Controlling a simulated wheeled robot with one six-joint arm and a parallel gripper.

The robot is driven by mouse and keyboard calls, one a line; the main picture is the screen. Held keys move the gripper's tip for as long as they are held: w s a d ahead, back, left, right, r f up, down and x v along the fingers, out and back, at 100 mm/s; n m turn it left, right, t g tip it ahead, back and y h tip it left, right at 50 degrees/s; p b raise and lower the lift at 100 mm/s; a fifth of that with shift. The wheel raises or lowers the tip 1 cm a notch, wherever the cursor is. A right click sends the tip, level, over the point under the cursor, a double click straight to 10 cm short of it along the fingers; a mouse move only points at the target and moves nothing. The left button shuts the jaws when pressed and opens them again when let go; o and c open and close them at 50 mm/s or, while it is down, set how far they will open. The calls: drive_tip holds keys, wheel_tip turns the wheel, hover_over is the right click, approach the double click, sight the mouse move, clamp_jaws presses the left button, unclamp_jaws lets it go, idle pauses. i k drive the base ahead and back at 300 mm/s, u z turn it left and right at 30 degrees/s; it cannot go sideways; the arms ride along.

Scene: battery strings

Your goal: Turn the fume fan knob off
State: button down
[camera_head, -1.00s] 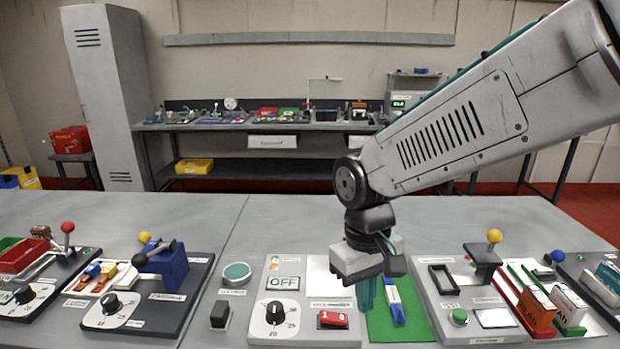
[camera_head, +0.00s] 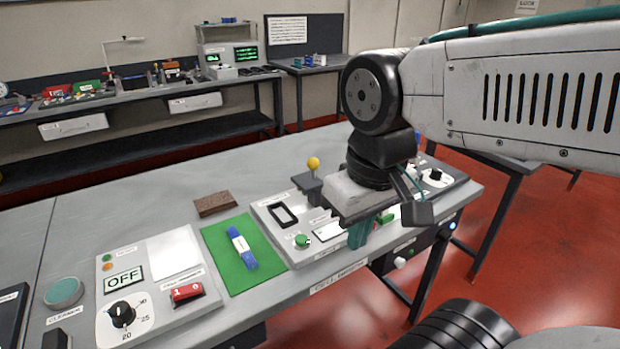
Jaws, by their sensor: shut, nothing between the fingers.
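No label reading fume fan is legible, so I cannot tell which knob it is. One black knob (camera_head: 122,314) sits on a white dial marked 20, 25 and 30, below an OFF display (camera_head: 123,280) at lower left. Another black knob (camera_head: 436,175) sits on a white dial on a panel at the right end of the bench, just right of my wrist. My gripper (camera_head: 358,236) points down with its teal fingers shut and empty. It appears near the bench's front edge, in front of the right-hand panels, and hides part of them. It appears apart from both knobs.
A red rocker switch (camera_head: 186,292), a blue item (camera_head: 241,248) on a green mat (camera_head: 218,240), a green button (camera_head: 302,241) and a yellow-topped lever (camera_head: 313,164) lie along the bench. A brown block (camera_head: 214,204) lies behind. Red floor (camera_head: 540,250) is open at right.

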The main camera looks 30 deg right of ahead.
sight(444, 235)
drive_tip(key=z, duration=1.2)
